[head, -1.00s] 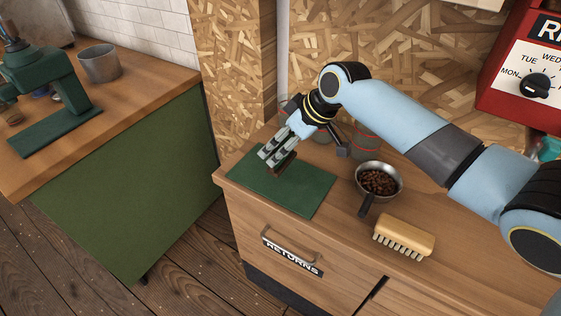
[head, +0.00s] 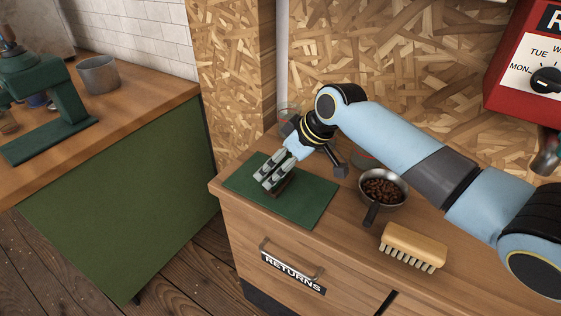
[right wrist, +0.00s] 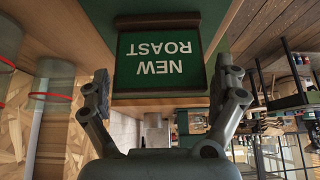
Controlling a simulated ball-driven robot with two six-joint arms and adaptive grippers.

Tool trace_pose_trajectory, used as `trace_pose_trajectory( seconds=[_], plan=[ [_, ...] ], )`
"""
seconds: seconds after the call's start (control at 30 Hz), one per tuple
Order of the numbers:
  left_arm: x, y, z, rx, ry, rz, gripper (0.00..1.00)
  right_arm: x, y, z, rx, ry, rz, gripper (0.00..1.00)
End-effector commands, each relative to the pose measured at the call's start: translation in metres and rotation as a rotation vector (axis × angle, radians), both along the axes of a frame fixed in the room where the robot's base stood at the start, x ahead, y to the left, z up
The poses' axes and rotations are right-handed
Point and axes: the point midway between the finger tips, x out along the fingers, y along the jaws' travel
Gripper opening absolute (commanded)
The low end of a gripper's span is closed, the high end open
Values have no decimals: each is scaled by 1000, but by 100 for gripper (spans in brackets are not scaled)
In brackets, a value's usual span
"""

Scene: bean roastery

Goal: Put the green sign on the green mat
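The green sign (right wrist: 160,62) reads NEW ROAST and has a brown frame. In the head view my right gripper (head: 269,181) is low over the green mat (head: 309,208), and only a brown part of the sign (head: 284,187) shows beside the fingers. I cannot tell whether the sign's base touches the mat. My left gripper is not in view.
A metal pan of beans (head: 381,190) and a wooden brush (head: 413,247) stand right of the mat on the counter (head: 335,235). Glass jars stand behind my right gripper. A drawer labelled RETURNS (head: 292,272) is below. A red dial box (head: 530,100) hangs at right.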

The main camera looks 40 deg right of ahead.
Motion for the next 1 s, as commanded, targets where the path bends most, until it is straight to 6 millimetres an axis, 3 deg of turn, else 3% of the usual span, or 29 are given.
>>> trace_pose_trajectory(
  seconds=[0.37, 0.8, 1.0],
  plan=[
    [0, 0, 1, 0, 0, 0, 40, -3, -2, 7, -1, -1, 0, 100],
    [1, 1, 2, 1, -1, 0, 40, -48, -21, 82, -4, -1, 3, 100],
    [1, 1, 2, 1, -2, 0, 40, -58, -26, 101, -2, 0, 0, 100]
  ],
)
